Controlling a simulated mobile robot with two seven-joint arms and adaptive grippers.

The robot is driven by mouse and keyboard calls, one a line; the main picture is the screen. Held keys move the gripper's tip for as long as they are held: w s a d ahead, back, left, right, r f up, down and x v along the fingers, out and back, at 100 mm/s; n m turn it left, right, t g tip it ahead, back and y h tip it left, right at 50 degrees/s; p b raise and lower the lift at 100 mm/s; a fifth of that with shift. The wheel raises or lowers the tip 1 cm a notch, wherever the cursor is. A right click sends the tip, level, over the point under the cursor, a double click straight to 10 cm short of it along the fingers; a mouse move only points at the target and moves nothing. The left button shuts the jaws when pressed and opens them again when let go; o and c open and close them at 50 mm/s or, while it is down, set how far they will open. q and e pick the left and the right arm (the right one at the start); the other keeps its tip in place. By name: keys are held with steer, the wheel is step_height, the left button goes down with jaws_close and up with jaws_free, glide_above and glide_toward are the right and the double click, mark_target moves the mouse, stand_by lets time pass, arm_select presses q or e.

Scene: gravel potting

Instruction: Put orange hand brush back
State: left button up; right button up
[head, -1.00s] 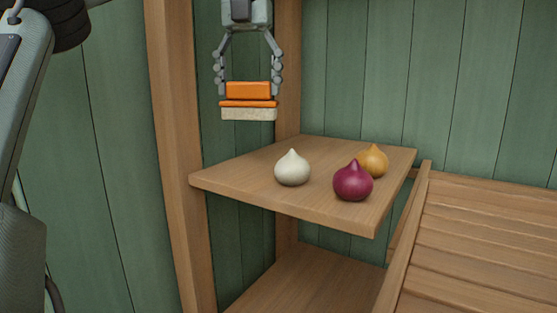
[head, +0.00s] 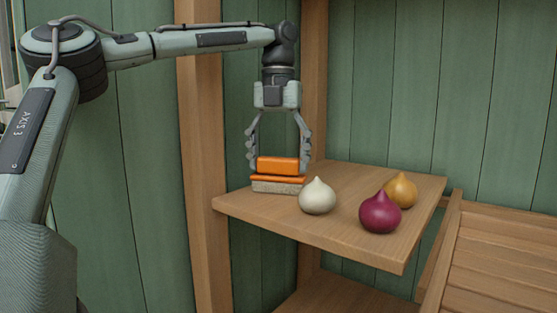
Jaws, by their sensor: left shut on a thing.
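The orange hand brush (head: 278,166) has an orange grip and pale bristles pointing down. My left gripper (head: 278,160) points down and is shut on the brush's orange grip. The brush is over the left back part of the wooden shelf (head: 345,238), beside the white bulb. Its bristles are at or just above the shelf surface; I cannot tell if they touch. My right gripper is not in view.
A white bulb (head: 317,197) sits just right of the brush. A purple bulb (head: 380,213) and a yellow bulb (head: 401,190) stand farther right. A wooden post (head: 203,170) rises at the shelf's left. A slatted wooden surface (head: 505,260) lies at the right.

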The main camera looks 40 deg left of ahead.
mark_target(278, 158)
arm_select(q)
steer(key=o, duration=1.1)
steer(key=shift+f, duration=0.1)
step_height(278, 158, up, 12)
steer(key=shift+r, duration=0.15)
